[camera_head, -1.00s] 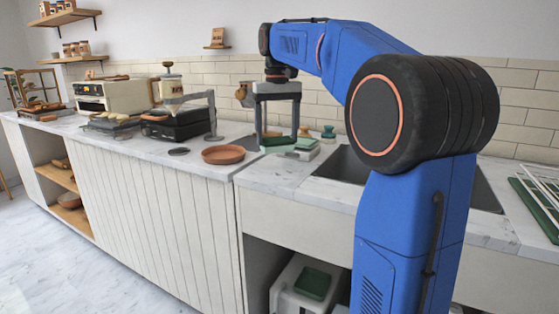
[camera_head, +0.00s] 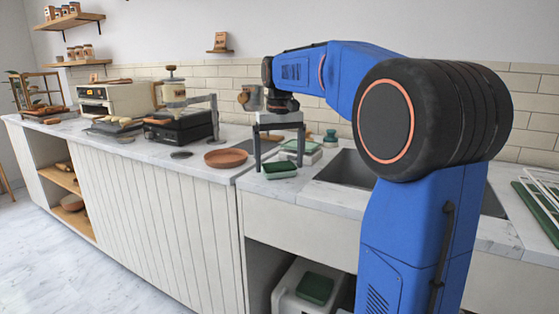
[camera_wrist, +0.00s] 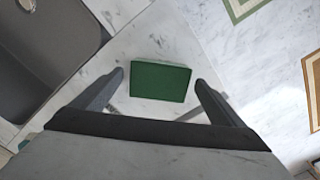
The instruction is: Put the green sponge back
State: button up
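The green sponge (camera_head: 280,170) is a dark green block near the front edge of the marble counter, left of the sink. In the wrist view the sponge (camera_wrist: 160,82) lies between my fingers, with a narrow gap on each side. My gripper (camera_head: 279,168) points down over it with its fingers apart; it also shows in the wrist view (camera_wrist: 159,77). Whether the sponge rests fully on the counter is hard to tell. Just behind stands a low pale block with a green top (camera_head: 301,147), partly hidden by a finger.
The sink (camera_head: 346,168) is right of the sponge. A terracotta dish (camera_head: 226,158) is to its left. A small dark green object (camera_head: 330,136) stands behind. A white bin with a green top (camera_head: 314,289) is under the counter. A white rack (camera_head: 545,190) is far right.

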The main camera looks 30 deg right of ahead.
aim_at(280, 166)
jog(key=shift+r, duration=0.1)
notch_tip(280, 166, up, 12)
dwell(0.7)
dwell(0.4)
